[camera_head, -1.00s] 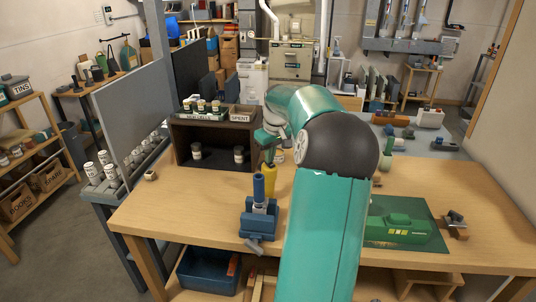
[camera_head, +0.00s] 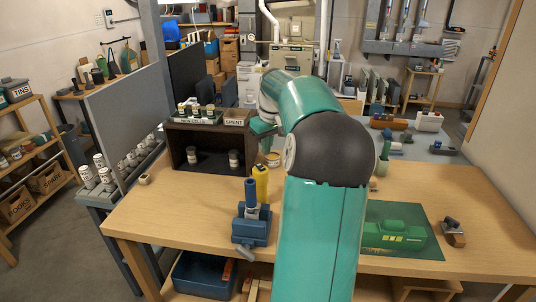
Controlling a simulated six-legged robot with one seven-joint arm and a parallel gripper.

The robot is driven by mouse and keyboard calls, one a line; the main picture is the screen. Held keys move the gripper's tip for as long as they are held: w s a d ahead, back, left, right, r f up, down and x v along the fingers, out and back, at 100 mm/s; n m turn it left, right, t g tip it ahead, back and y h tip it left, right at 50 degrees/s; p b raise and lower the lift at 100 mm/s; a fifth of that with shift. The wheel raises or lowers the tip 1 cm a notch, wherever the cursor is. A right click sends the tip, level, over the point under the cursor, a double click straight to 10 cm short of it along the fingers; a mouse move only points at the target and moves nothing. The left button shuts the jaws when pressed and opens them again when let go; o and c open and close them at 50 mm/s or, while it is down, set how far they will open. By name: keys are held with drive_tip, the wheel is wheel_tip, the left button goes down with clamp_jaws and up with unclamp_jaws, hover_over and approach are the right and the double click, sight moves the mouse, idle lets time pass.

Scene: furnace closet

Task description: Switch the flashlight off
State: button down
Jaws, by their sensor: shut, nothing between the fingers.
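A blue upright cylinder with a pale grey collar (camera_head: 251,190) stands in a blue vise-like holder (camera_head: 251,230) near the bench's front edge; it looks like a flashlight, but I cannot be sure. A yellow upright body (camera_head: 261,183) stands just behind it and could also be one. I cannot make out a switch or a lit lens on either. My gripper (camera_head: 262,128) is above and behind both, near the front right of the dark shelf box, apart from them. It is shut and holds nothing visible. My arm hides part of it.
The dark shelf box (camera_head: 177,150) holds small jars, with labelled trays on top, one marked SPENT (camera_head: 237,117). A small round tin (camera_head: 273,158) sits behind the yellow body. A green case (camera_head: 394,236) lies on a green mat at right.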

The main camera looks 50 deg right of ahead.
wheel_tip(320, 180, up, 8)
drive_tip(key=s+a, duration=0.1)
drive_tip(key=s, duration=0.1)
drive_tip(key=shift+s+a, duration=0.2)
drive_tip(key=shift+s, duration=0.1)
drive_tip(key=shift+f, duration=0.1)
